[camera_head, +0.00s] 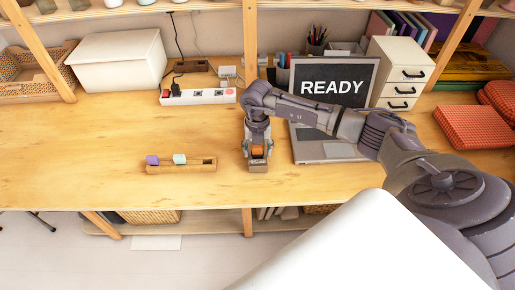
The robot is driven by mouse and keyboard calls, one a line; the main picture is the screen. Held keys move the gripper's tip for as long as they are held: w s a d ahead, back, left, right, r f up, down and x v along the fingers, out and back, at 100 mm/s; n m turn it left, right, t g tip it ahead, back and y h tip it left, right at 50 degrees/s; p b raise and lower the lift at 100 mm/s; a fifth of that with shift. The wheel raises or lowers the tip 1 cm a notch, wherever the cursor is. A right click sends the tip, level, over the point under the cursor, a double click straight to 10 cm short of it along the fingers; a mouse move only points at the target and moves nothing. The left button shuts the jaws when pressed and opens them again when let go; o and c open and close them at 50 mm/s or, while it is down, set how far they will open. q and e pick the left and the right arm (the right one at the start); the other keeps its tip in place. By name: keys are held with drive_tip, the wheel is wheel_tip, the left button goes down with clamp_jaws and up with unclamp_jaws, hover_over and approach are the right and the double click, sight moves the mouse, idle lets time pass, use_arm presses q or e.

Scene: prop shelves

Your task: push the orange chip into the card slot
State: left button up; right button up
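The orange chip (257,151) shows between the fingers of my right gripper (257,154), which points down over the table near its front edge. The gripper looks shut on the chip. A small block (258,168) with a pale front stands directly below the gripper and seems to be the card slot's housing. The slot opening is hidden by the fingers and chip, so I cannot tell whether the chip is inside it. My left gripper is not in view.
A wooden rack (182,167) holding a purple chip (152,160) and a pale chip (179,159) lies to the left. A laptop (335,85) showing "READY" stands behind my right arm. A power strip (198,97) lies behind.

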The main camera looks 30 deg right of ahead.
sight(257, 147)
drive_tip(key=shift+r, duration=0.1)
wheel_tip(257, 147, up, 12)
idle(0.6)
drive_tip(key=shift+a, duration=0.1)
idle(0.3)
